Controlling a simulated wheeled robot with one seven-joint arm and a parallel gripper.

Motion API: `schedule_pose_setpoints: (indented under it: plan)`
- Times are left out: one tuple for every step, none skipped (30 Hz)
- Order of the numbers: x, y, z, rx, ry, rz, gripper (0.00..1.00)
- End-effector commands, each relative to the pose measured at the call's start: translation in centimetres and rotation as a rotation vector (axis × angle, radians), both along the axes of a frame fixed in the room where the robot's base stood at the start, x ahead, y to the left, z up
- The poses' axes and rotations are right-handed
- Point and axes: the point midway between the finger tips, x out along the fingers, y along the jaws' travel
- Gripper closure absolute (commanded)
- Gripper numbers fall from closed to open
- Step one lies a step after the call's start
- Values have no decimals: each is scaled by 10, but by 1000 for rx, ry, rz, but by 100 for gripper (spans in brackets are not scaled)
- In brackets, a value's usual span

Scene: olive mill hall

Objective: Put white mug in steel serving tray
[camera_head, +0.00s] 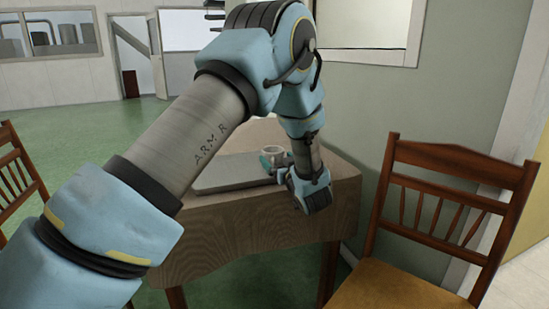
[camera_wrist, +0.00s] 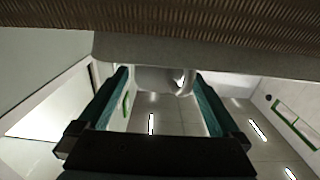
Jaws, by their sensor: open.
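The white mug (camera_head: 273,150) looks upright at the right end of the grey steel serving tray (camera_head: 222,176), which lies on the wooden table. In the wrist view, seen upside down, the mug (camera_wrist: 160,80) shows between my two teal fingers, against a grey band that looks like the tray's edge (camera_wrist: 230,60). My gripper (camera_head: 268,162) is open, with one finger on each side of the mug; I cannot tell whether either touches it. My wrist and fingers hide the mug's lower part in the head view.
The table (camera_head: 265,228) stands against a grey-green wall. A wooden chair (camera_head: 450,190) stands close to its right side, and another chair (camera_head: 18,175) is at the far left. Green floor is open at the left.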

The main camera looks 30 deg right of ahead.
Motion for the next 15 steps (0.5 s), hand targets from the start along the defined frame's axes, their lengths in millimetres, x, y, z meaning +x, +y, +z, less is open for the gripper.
schedule_pose_setpoints:
  plan:
    - [-13, 0, -1, 0, 1, -4, 0]
    - [-20, 1, -1, 0, 1, -5, 0]
    - [-29, 2, -1, -1, 2, -5, 0]
    - [-35, 3, -2, -1, 2, -5, 0]
    - [-41, 4, -1, 0, 1, -4, 0]
    - [-48, 5, -1, -1, 1, -4, 0]
    - [-54, 6, -1, -1, 2, -4, 0]
    - [-58, 6, -1, -1, 1, -4, 0]
    - [-64, 7, -1, 0, 0, -3, 0]
    - [-68, 8, -1, 0, 1, -3, 0]
    - [-72, 8, -1, 0, 2, -3, 0]
    - [-76, 9, -1, 0, 2, -3, 0]
    - [-78, 9, -1, -1, 1, -3, 0]
    - [-80, 9, -1, -1, 1, -2, 0]
    - [-82, 10, 0, -1, 0, -2, 0]
